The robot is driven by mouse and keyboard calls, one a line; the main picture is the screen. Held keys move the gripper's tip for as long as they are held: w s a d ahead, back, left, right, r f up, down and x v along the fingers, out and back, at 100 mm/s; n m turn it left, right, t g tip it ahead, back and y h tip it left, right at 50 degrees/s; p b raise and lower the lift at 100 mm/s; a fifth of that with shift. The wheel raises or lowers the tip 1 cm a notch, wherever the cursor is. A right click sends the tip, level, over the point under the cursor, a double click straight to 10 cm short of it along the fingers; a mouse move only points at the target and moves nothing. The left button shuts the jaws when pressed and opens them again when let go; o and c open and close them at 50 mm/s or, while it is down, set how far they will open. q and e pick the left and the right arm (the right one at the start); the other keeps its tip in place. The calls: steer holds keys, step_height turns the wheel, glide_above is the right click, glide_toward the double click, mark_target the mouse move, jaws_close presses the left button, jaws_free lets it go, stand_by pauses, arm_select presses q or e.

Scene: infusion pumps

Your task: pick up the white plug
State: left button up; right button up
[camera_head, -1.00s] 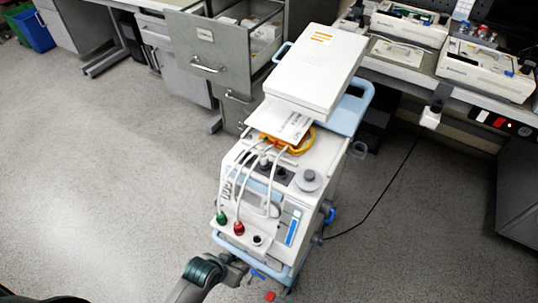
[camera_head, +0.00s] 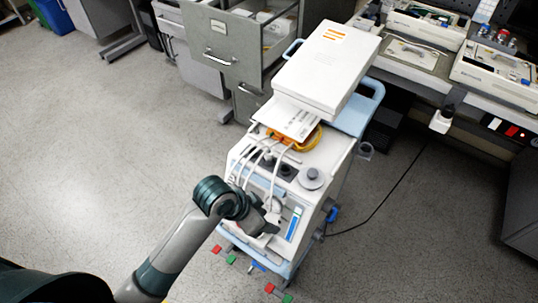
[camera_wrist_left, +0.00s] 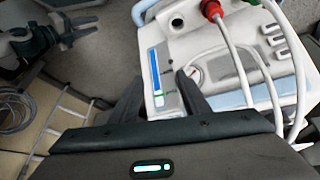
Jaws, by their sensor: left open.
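A white machine on a wheeled cart (camera_head: 309,205) stands in the middle of the head view, with several white cables (camera_head: 247,165) on its top and front. My left gripper (camera_head: 265,220) is open at its front panel and covers part of it. In the left wrist view its two fingers (camera_wrist_left: 160,88) are spread and empty in front of the panel (camera_wrist_left: 163,103). I cannot tell which cable end is the white plug.
A large white box (camera_head: 325,65) and papers (camera_head: 287,118) lie on the machine. An open drawer cabinet (camera_head: 232,45) stands behind it, and a bench with devices (camera_head: 495,70) is at right. A black cord (camera_head: 395,196) lies on the floor. Floor at left is clear.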

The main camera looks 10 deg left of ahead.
arm_select(q)
steer(key=w+r+m, duration=0.2)
steer(key=w+r, duration=0.1)
steer(key=w+d+r+m+g, duration=0.1)
steer(key=w+r+m, duration=0.1)
steer(key=w+r, duration=0.1)
steer(key=w+d+r+m+g, duration=0.1)
steer(key=w+r+m, duration=0.1)
steer(key=w+r, duration=0.2)
steer(key=shift+d, duration=0.1)
steer(key=w+a+r+m+y, duration=0.1)
steer(key=w+a+r, duration=0.1)
steer(key=r, duration=0.3)
steer(key=w+a+r+m+g+y, duration=0.1)
steer(key=w+a+r, duration=0.2)
steer(key=r, duration=0.1)
steer(key=w+a+r+m+y, duration=0.1)
steer(key=w+a+r, duration=0.1)
steer(key=r, duration=0.3)
steer(key=shift+w+a+r, duration=0.15)
steer(key=shift+w+r, duration=0.15)
steer(key=shift+w, duration=0.1)
steer(key=shift+f, duration=0.1)
